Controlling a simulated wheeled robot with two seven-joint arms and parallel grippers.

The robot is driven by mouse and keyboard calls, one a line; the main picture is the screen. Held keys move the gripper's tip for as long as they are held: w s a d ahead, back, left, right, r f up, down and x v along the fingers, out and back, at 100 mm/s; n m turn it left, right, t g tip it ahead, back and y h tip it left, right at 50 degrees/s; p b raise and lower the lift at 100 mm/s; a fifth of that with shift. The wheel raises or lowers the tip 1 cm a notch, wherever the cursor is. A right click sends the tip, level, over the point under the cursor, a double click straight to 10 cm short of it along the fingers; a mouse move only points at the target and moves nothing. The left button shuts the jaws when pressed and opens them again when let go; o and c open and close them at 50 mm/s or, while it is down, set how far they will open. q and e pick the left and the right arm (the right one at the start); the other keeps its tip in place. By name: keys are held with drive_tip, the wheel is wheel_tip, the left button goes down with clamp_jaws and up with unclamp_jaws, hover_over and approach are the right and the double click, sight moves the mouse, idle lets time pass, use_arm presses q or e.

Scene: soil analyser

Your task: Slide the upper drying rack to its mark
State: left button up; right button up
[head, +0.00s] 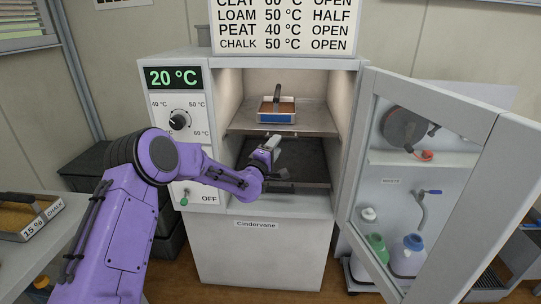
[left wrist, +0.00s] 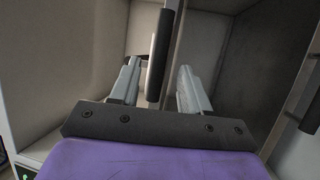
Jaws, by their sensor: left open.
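The upper drying rack (head: 316,120) is a grey shelf inside the open drying cabinet (head: 265,225). A small tray of brown soil (head: 277,109) with a dark upright handle stands on it. My left gripper (head: 277,153) is at the cabinet mouth, just below the rack's front edge. In the left wrist view the left gripper (left wrist: 156,88) is open, with a dark bar (left wrist: 159,55) between its two fingers. The bar looks like a rack handle; I cannot tell whether the fingers touch it. No mark can be made out. My right gripper is out of view.
A dark lower shelf (head: 310,165) lies below the upper rack. The glazed cabinet door (head: 440,165) stands open at right. The dial panel (head: 178,125) is left, under a 20 °C display (head: 173,78). A second dark bar (left wrist: 302,92) is right of the gripper.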

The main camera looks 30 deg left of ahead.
use_arm(q)
drive_tip(key=v, duration=0.5)
idle(0.3)
drive_tip(key=s+d+f+m+g, duration=0.3)
drive_tip(key=s+f, duration=0.4)
drive_tip(key=f, duration=0.2)
drive_tip(key=s+d+f+m+g+y, duration=0.1)
drive_tip(key=s+d+f+m+g, duration=0.1)
drive_tip(key=s+f+g, duration=0.5)
drive_tip(key=s+d+f+m, duration=0.3)
drive_tip(key=s+f, duration=0.3)
drive_tip(key=f, duration=0.4)
drive_tip(key=s+d+f+m+g, duration=0.1)
drive_tip(key=s+f+g, duration=0.2)
drive_tip(key=s, duration=1)
drive_tip(key=s+f+m+g, duration=0.2)
drive_tip(key=s+f, duration=0.5)
drive_tip(key=s, duration=0.6)
drive_tip(key=shift+s+d+g+y, duration=0.2)
drive_tip(key=shift+d+g+y, duration=0.15)
drive_tip(key=shift+g, duration=0.55)
